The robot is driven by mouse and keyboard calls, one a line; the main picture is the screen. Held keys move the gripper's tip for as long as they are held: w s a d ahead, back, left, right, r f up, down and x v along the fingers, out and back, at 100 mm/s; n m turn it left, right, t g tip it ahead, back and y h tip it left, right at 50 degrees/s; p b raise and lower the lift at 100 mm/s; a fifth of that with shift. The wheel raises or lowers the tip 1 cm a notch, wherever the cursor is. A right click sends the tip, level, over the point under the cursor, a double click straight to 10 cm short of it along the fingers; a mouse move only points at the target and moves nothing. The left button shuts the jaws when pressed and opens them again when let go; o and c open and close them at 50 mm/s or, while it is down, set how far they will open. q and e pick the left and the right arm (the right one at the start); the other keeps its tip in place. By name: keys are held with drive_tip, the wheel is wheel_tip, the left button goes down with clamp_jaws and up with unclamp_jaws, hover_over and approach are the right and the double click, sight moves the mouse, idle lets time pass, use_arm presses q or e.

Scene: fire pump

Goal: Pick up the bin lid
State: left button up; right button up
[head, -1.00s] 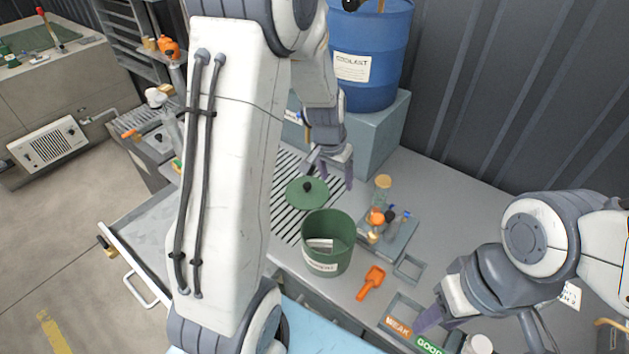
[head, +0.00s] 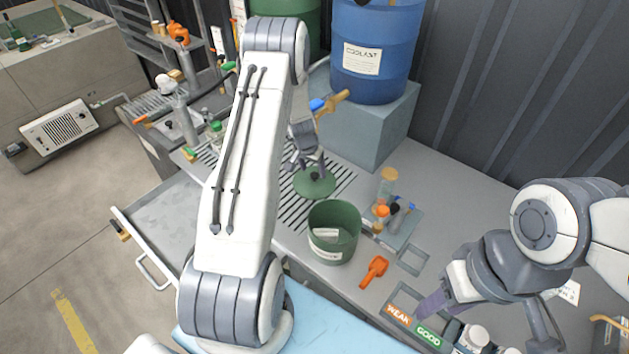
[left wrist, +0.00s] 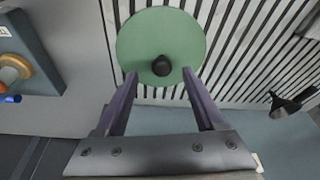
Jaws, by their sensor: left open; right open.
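The bin lid (head: 313,184) is a round green disc with a black knob. It lies on the slotted grille of the bench, behind the green bin (head: 333,226). In the left wrist view the lid (left wrist: 160,38) lies ahead of my fingers, with its knob (left wrist: 162,66) between and just beyond the fingertips. My left gripper (head: 306,170) is open above the lid; it also shows in the left wrist view (left wrist: 160,76). Whether the fingertips touch the lid is hard to tell. My right gripper (head: 485,318) is open and empty at the front right, near the labelled trays.
The open green bin has something pale inside. An orange scoop (head: 374,271) lies to its right, and a tray with small bottles (head: 396,222) stands behind. A blue drum (head: 373,50) sits on a grey block at the back. An open drawer (head: 165,222) juts out left.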

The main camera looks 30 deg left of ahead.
sight(314, 175)
use_arm(q)
drive_tip(key=shift+p+x, duration=0.65)
drive_tip(key=shift+x, duration=1.25)
drive_tip(key=shift+w+a, duration=0.1)
drive_tip(key=shift+w, duration=0.05)
clamp_jaws()
drive_tip(key=shift+r, duration=0.1)
